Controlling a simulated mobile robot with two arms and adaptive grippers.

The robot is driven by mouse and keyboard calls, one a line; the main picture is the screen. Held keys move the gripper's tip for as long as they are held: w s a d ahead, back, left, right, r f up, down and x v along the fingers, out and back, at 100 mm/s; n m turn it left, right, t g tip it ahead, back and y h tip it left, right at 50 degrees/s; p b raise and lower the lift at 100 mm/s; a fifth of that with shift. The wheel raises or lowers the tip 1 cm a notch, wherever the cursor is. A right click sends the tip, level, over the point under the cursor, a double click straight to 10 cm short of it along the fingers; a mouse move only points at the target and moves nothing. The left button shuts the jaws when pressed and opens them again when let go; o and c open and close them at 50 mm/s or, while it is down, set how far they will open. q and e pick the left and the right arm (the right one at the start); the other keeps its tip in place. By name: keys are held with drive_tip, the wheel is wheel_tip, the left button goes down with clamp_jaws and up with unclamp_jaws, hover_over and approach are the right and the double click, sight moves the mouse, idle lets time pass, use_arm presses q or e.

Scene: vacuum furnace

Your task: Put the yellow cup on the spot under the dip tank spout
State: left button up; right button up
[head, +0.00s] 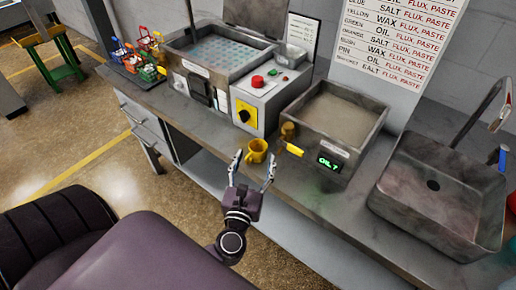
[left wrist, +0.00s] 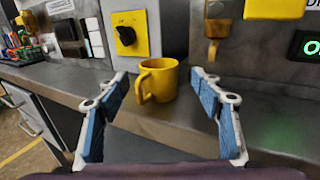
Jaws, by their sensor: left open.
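The yellow cup (head: 257,151) stands upright on the grey bench, just left of and a little in front of the dip tank's brass spout. It also shows in the left wrist view (left wrist: 157,80), with its handle toward the left. The dip tank (head: 335,118) has a spout (head: 287,131) with a yellow handle (head: 294,150) and a green "OIL 7" display. My left gripper (head: 252,172) is open and empty at the bench's front edge. Its blue-padded fingers (left wrist: 160,95) are spread on either side of the cup, short of it. My right gripper is out of view.
A furnace control box (head: 258,99) with a yellow switch plate stands behind the cup. A metal sink (head: 440,185) is at right. A rack of coloured items (head: 140,62) sits at the far left. The bench (head: 215,137) is clear left of the cup.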

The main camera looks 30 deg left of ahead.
sight(256, 155)
use_arm(q)
drive_tip(key=x, duration=0.2)
drive_tip(key=p+x, duration=0.1)
drive_tip(key=x, duration=0.1)
drive_tip(key=shift+r, duration=0.25)
drive_tip(key=shift+w+a, duration=0.1)
drive_tip(key=shift+w, duration=0.1)
drive_tip(key=shift+f, duration=0.1)
drive_tip(key=shift+c, duration=0.4)
drive_tip(key=c, duration=1.3)
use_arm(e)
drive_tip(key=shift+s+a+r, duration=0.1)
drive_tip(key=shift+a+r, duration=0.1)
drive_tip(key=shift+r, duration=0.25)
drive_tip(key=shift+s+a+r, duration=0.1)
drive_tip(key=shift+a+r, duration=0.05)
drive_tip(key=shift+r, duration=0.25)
